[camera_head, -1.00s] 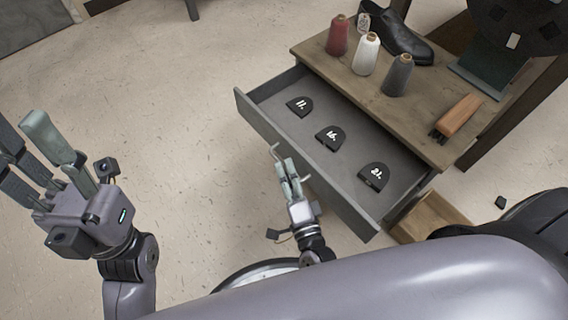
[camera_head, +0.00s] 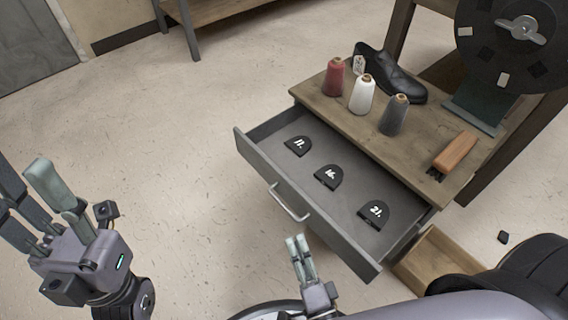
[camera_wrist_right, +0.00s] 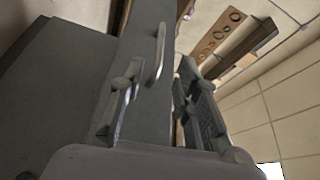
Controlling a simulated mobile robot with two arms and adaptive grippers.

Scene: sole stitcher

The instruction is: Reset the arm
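My right gripper (camera_head: 298,246) is in front of the open grey drawer (camera_head: 300,195), below and right of its metal handle (camera_head: 288,203). It is empty and apart from the handle. In the right wrist view its two fingers (camera_wrist_right: 157,88) stand apart, with the handle (camera_wrist_right: 160,50) showing beyond the gap. My left gripper (camera_head: 30,195) is at the left edge of the head view, over the floor, with its fingers spread and nothing between them. It is partly cut off by the frame.
The drawer holds three dark numbered pieces, one marked 16 (camera_head: 328,177). The wooden bench top (camera_head: 420,150) carries red, white and grey thread spools, a black shoe (camera_head: 395,82) and a brown-handled brush (camera_head: 455,152). A wooden tray (camera_head: 435,258) is at lower right. Floor at left is clear.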

